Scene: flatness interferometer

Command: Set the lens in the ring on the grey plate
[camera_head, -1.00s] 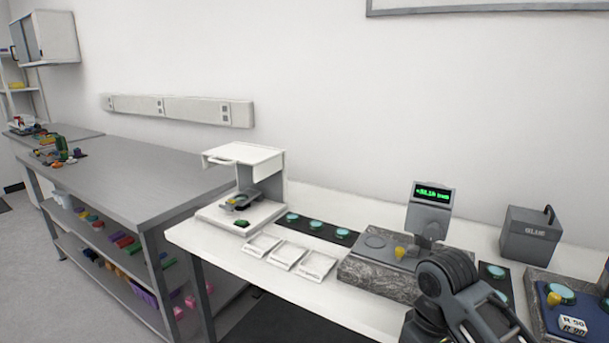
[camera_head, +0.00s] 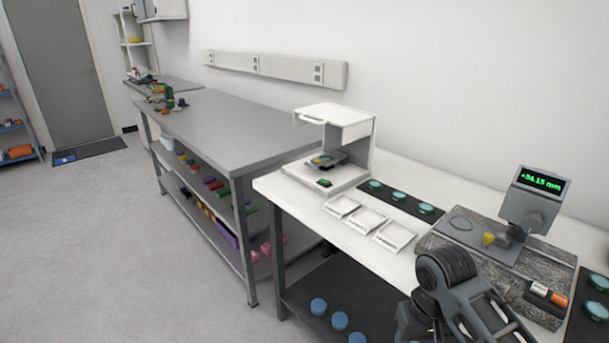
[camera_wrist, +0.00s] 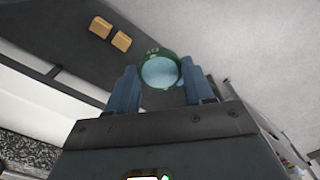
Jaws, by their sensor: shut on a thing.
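The lens (camera_wrist: 160,72) is a pale blue disc with a dark green, marked rim in the wrist view. My gripper (camera_wrist: 160,84) is shut on it, one blue finger at each side of the rim. In the head view my arm is at the lower right, and the lens cannot be made out there.
Three white trays (camera_head: 367,220) and a black mat with several teal discs (camera_head: 399,195) lie right of the instrument. A granite gauge stand (camera_head: 526,263) with a green display stands near my arm. A grey workbench (camera_head: 225,125) is at the left, with open floor beyond.

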